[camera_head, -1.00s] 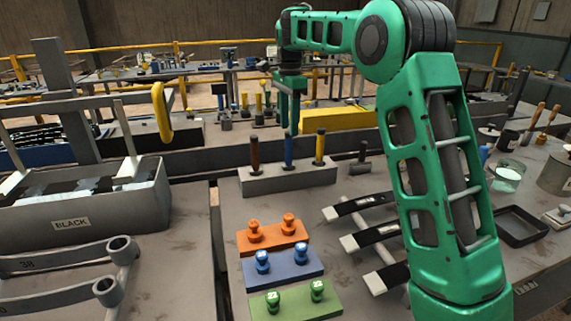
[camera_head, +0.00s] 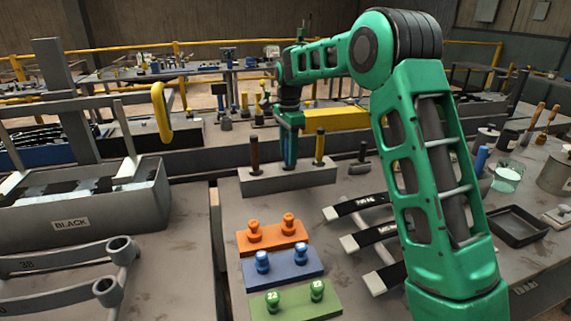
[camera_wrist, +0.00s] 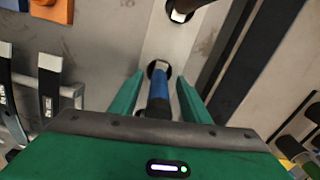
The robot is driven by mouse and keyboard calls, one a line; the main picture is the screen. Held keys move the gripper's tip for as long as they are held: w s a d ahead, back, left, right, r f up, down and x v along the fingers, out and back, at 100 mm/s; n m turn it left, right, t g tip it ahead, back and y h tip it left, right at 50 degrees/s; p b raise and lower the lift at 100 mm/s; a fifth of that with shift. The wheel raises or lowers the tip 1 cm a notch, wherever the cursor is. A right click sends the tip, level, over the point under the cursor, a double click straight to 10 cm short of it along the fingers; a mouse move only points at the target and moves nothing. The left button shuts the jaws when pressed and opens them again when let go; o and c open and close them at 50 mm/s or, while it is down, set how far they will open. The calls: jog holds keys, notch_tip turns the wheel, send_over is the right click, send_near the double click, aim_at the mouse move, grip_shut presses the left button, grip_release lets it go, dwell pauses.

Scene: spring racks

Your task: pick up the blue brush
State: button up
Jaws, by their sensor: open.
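The blue brush (camera_head: 289,150) stands upright in the middle hole of a grey holder block (camera_head: 262,182), between a brown-handled brush (camera_head: 254,153) and a yellow-handled brush (camera_head: 320,147). My gripper (camera_head: 288,160) is down over the blue brush from above, and its fingers partly hide it. In the wrist view, the blue handle (camera_wrist: 159,90) lies between the two green fingers of my gripper (camera_wrist: 159,92), with gaps showing on both sides. The fingers are open. The handle's top end is partly cut off by the gripper body.
Orange (camera_head: 272,238), blue (camera_head: 280,268) and green (camera_head: 296,301) blocks with knobs lie in front of the holder. Black-and-white strips (camera_head: 360,206) lie to the right. A small hammer-like tool (camera_head: 361,160) stands right of the holder, and a grey bin (camera_head: 85,211) is at left.

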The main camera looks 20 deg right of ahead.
jog(key=shift+f, duration=0.15)
grip_shut()
